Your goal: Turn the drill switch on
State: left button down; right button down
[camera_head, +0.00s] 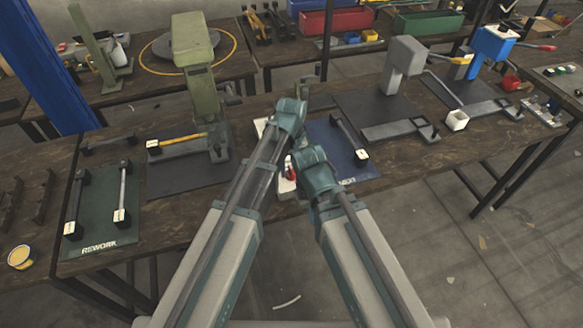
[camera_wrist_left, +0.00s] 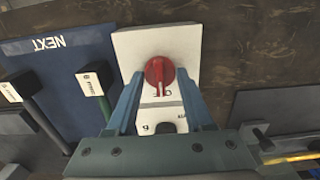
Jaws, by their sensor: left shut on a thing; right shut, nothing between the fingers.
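The drill switch is a red rotary knob (camera_wrist_left: 160,73) on a white plate (camera_wrist_left: 185,42). In the left wrist view the knob's pointer points toward the bottom of the picture. My left gripper (camera_wrist_left: 158,79) has one finger on each side of the knob and is shut on it. In the head view the knob (camera_head: 290,169) shows as a small red spot between my arms, and my left gripper's fingers are largely hidden by the arm. My right gripper (camera_head: 311,160) is beside it, low and to the right, shut and empty; its fingertips are hard to see.
A blue NEXT mat (camera_head: 345,140) with dark labelled rods lies right of the switch. A green press (camera_head: 196,70) stands to the left behind a dark mat. A green REWORK mat (camera_head: 100,215) is at far left. A grey press (camera_head: 404,62) stands to the right.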

pick_arm(q)
jog(key=m, duration=0.3)
jog(key=shift+m, duration=0.4)
jog(key=m, duration=0.3)
jog(key=shift+m, duration=0.3)
jog(key=m, duration=0.6)
jog(key=shift+m, duration=0.4)
jog(key=shift+c, duration=1.4)
grip_release()
jog(key=shift+r, duration=0.1)
